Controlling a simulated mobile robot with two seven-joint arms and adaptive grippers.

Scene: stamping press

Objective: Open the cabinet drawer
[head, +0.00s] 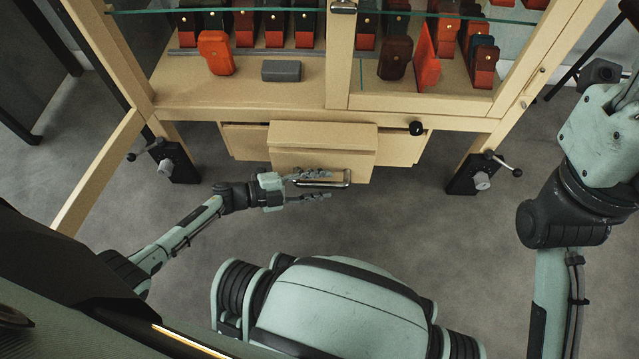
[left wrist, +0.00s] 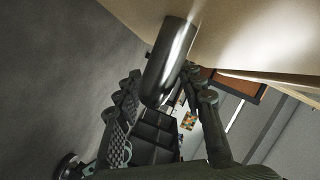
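The wooden cabinet (head: 230,88) stands ahead, with the drawer (head: 322,158) low at its middle. A metal bar handle (head: 337,184) is on the drawer front. My left gripper (head: 318,185) is at the handle with its fingers spread, one on each side of the bar. In the left wrist view the shiny handle (left wrist: 172,62) lies between and just beyond the two separated fingers (left wrist: 165,95). I cannot tell whether either finger touches it. The drawer's inside is not visible. My right arm shows at the right, but its gripper is out of view.
Red, orange and dark cases (head: 216,52) stand on the cabinet shelf behind glass. A grey block (head: 281,71) lies on the shelf. Black clamps with knobs (head: 173,160) are at the cabinet's legs on both sides. The grey floor (head: 420,230) before the cabinet is clear.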

